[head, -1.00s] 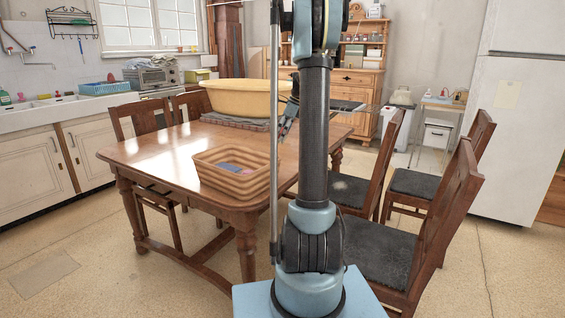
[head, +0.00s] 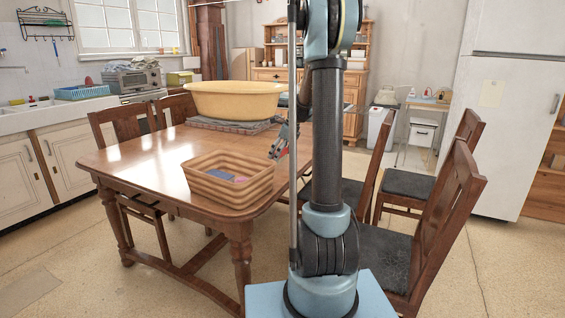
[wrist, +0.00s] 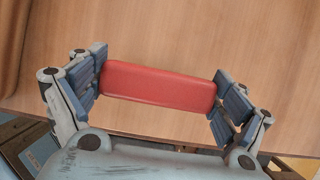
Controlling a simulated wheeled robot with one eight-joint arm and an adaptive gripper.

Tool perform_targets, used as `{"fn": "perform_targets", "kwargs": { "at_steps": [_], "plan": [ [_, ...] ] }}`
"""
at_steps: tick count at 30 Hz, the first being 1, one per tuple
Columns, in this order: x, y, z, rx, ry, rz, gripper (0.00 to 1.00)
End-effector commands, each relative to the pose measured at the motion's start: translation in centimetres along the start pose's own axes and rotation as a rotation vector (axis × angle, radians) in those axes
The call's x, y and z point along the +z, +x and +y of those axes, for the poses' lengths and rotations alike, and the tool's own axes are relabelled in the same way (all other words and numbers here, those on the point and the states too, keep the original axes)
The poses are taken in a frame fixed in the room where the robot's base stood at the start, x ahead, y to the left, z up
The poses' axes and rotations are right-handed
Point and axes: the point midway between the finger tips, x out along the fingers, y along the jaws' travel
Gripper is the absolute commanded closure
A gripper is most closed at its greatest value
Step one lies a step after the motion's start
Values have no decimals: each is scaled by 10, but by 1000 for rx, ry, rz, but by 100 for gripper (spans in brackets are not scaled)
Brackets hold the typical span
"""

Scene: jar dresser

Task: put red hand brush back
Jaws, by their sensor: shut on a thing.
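The red hand brush (wrist: 158,87) is between the two finger pads of my gripper (wrist: 160,90) in the wrist view. The gripper is shut on it, one pad at each end. Only a plain red face of the brush shows, and its bristles are hidden. Wooden tabletop lies behind it in that view. In the head view my gripper (head: 278,143) is beside the right part of the wooden table (head: 140,165), partly hidden by my arm.
On the table stand a brown slatted basket (head: 230,190) with blue and pink things inside, and a large yellow tub (head: 235,100) on a folded cloth (head: 230,125). Chairs (head: 440,220) stand close on the right. The table's left part is clear.

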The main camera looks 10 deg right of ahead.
Motion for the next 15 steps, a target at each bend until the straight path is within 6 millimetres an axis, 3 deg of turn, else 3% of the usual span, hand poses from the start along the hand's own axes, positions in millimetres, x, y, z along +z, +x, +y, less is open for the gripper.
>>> {"fn": "perform_targets", "kwargs": {
  "at_steps": [6, 15],
  "plan": [
    [-10, 26, 0, 0, 0, 0, 47],
    [-12, 28, 0, 0, 0, 0, 47]
  ]
}}
